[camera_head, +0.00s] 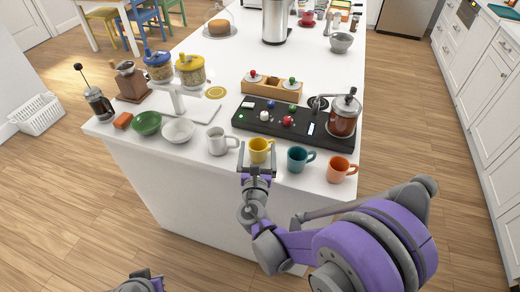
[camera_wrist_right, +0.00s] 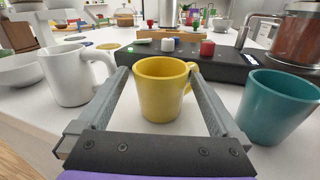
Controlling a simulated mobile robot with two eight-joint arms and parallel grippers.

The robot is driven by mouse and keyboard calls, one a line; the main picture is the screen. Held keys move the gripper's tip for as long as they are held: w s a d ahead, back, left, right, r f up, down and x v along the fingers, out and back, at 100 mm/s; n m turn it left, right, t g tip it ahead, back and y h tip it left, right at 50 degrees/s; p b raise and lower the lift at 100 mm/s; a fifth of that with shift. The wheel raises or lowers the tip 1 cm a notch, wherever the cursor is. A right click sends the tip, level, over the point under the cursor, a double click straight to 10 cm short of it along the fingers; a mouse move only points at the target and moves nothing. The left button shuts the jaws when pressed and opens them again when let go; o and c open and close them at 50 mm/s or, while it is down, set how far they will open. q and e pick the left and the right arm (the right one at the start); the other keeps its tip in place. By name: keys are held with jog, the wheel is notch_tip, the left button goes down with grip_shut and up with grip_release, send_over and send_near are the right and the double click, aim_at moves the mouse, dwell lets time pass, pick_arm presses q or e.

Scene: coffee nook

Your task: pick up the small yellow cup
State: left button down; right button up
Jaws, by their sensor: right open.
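The small yellow cup (camera_head: 259,150) stands upright near the front edge of the white counter. In the right wrist view the yellow cup (camera_wrist_right: 161,88) sits between the two fingers, with its handle toward the right finger. My right gripper (camera_head: 257,160) is open around the cup, its fingers pointing away from me. In the wrist view the right gripper (camera_wrist_right: 160,88) has a gap on the left of the cup; the right finger is close to the handle, and I cannot tell if they touch. My left gripper (camera_head: 143,280) shows only in part at the bottom edge.
A white mug (camera_head: 217,142) stands left of the yellow cup, a teal cup (camera_head: 297,158) right, then an orange cup (camera_head: 337,169). Behind is a black panel (camera_head: 265,125) with colored knobs and a glass pot (camera_head: 344,118). Bowls (camera_head: 178,131) stand further left.

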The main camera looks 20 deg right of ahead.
jog(key=shift+s, duration=0.15)
jog(key=shift+c, duration=0.2)
jog(key=shift+c, duration=1.2)
jog(key=c, duration=1.2)
jog(key=shift+o, duration=0.2)
jog(key=shift+r, duration=0.1)
